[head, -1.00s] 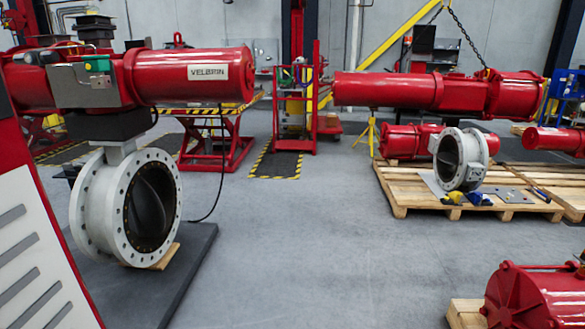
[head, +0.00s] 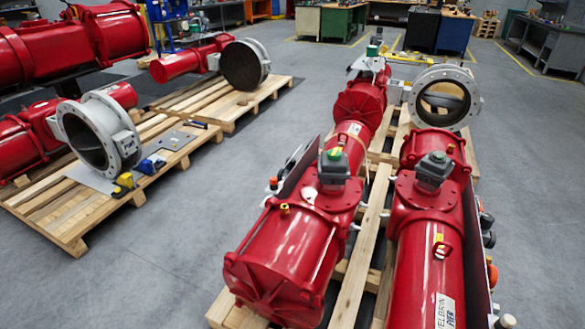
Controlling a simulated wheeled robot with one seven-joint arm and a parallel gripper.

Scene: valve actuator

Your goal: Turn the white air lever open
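Two red valve actuators lie on a wooden pallet in front of me, a left one (head: 290,250) and a right one (head: 425,240). Each carries a grey box with a round top, the left box (head: 335,165) and the right box (head: 434,170). A small pale piece (head: 310,194) sits on the left actuator beside its box; I cannot tell whether it is a lever. A whitish round knob (head: 507,321) shows at the bottom right edge. I cannot make out the white air lever for sure. My gripper is not in view.
The pallet (head: 352,285) runs away from me under the actuators. A flanged valve (head: 444,97) stands at its far end. Another pallet (head: 80,205) with a grey valve (head: 100,135) is at left. Open floor (head: 190,245) lies between, and more at right (head: 540,160). Workbenches (head: 345,22) stand far back.

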